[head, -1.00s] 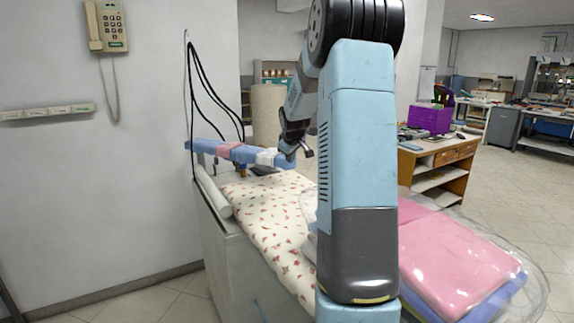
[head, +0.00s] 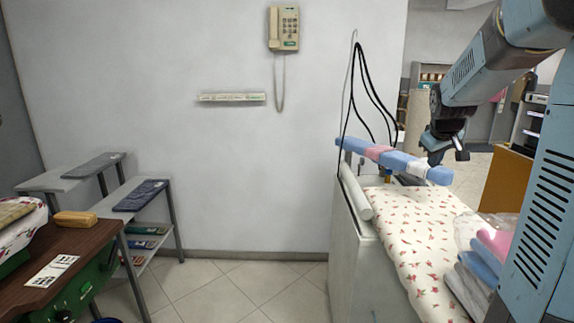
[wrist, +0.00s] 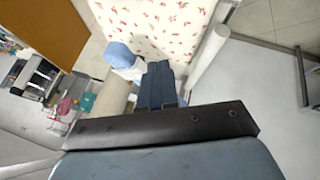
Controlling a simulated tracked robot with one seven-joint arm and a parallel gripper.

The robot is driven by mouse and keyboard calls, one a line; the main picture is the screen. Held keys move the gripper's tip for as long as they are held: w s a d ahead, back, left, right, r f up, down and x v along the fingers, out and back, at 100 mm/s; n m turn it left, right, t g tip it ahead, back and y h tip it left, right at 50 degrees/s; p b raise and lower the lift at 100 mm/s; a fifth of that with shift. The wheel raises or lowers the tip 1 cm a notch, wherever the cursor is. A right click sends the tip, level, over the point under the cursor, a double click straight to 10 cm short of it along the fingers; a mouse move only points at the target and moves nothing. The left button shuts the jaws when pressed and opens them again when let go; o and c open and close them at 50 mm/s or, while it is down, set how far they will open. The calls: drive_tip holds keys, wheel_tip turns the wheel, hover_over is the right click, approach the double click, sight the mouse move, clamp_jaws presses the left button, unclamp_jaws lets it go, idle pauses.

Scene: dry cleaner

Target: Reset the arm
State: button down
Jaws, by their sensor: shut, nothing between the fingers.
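My gripper (head: 447,153) is at the right of the head view, at the end of my light-blue arm. It hangs close to the near end of the blue padded sleeve arm (head: 408,165) of the ironing table; I cannot tell whether they touch. In the wrist view my gripper's two dark fingers (wrist: 157,82) lie side by side, shut with nothing between them. The blue padded end (wrist: 117,54) shows just beyond them.
The flower-patterned ironing board (head: 415,235) stands below, with folded clothes (head: 478,265) on its right. A wall phone (head: 284,30) hangs behind. A brown table (head: 35,262) and grey shelf (head: 150,225) stand left. Tiled floor between is clear.

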drive_tip(key=s+a+m+y, duration=0.1)
drive_tip(key=s+a, duration=0.5)
drive_tip(key=s, duration=0.4)
drive_tip(key=s+a+m+y, duration=0.1)
drive_tip(key=s+a, duration=0.5)
drive_tip(key=s, duration=0.4)
drive_tip(key=s+a, duration=0.5)
drive_tip(key=s, duration=0.5)
drive_tip(key=shift+a+f+m+g+y, duration=0.2)
drive_tip(key=shift+a+m+g+y, duration=0.1)
drive_tip(key=shift+a+m+y, duration=0.1)
drive_tip(key=shift+s, duration=0.1)
